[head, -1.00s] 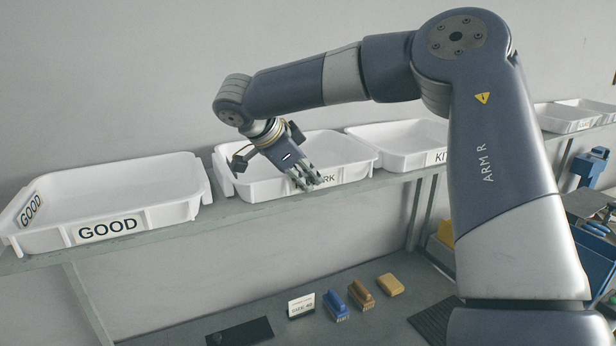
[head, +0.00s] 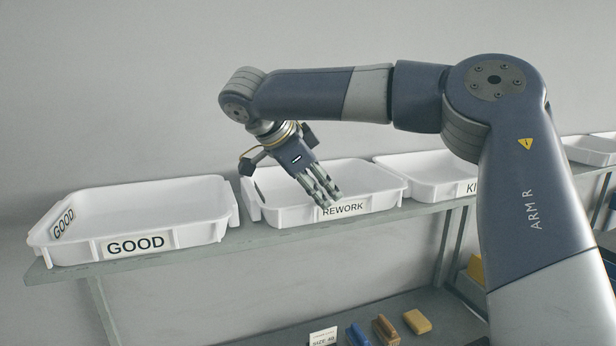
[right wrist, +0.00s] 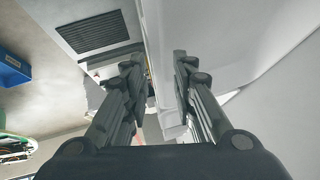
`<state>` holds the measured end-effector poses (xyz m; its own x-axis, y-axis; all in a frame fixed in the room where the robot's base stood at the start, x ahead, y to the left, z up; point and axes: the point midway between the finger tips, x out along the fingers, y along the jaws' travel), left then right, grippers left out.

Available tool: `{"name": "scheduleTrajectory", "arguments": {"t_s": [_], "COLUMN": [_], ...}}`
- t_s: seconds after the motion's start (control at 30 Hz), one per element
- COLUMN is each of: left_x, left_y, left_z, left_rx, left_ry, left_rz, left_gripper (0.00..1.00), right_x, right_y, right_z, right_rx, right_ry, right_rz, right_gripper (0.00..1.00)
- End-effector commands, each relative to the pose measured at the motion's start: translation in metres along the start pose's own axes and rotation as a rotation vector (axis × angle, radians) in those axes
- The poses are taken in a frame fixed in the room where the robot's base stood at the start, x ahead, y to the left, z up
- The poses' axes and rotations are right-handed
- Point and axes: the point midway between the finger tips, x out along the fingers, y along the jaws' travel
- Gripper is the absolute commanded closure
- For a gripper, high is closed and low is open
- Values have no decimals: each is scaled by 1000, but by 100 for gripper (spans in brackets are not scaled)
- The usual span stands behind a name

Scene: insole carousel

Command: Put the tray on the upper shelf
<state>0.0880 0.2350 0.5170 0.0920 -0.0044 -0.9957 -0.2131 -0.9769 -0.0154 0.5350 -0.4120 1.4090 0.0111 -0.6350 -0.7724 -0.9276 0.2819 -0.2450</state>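The white tray labelled REWORK (head: 375,201) sits on the upper shelf (head: 230,243), between the GOOD tray (head: 190,238) and a tray whose label starts with KI (head: 440,188). My right gripper (head: 330,198) is in front of the REWORK tray, fingers pointing down and right, with the tips just above its label. In the right wrist view the right gripper (right wrist: 158,65) has its fingers apart with nothing held between them. A white tray surface (right wrist: 215,40) passes behind its right finger. My left gripper is not in view.
Below, a bench holds a size card (head: 323,337), a blue block (head: 357,335), a brown block (head: 386,330) and a yellow block (head: 417,321). More white trays (head: 592,150) stand at the far right. The wall behind is bare.

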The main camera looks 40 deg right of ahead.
Motion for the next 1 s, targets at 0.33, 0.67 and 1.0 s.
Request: {"name": "scheduleTrajectory", "arguments": {"t_s": [0.33,0.67,1.0], "left_x": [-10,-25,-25], "left_y": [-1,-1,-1], "left_z": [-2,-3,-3], "left_rx": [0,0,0], "left_ry": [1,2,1], "left_rz": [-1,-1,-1], "left_gripper": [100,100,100], "right_x": [-47,-61,-61], "right_y": [-1,0,0], "right_z": [-4,-1,0], "right_rx": [-3,-1,-1], "right_ry": [0,1,1], "right_rz": [3,2,1], "right_gripper": [75,75,75]}}
